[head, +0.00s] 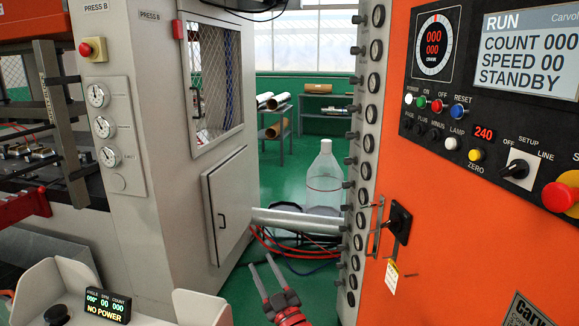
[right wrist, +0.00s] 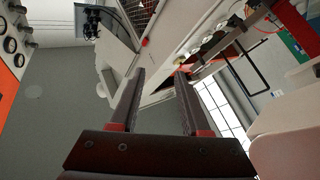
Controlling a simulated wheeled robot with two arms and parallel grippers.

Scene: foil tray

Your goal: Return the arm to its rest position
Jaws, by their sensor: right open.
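My right gripper (head: 269,276) shows at the bottom middle of the head view, its two grey fingers raised and apart above red parts. It is open, with nothing between its fingers. In the right wrist view the same gripper (right wrist: 160,98) has its two dark fingers spread, with only machine parts and wall visible past them. My left gripper cannot be made out for certain; a red part (head: 25,202) shows at the left edge of the head view. No foil tray is in view.
An orange control panel (head: 450,210) with a red button stands close on the right. A grey press cabinet (head: 160,150) stands on the left. A console (head: 100,295) is at the lower left.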

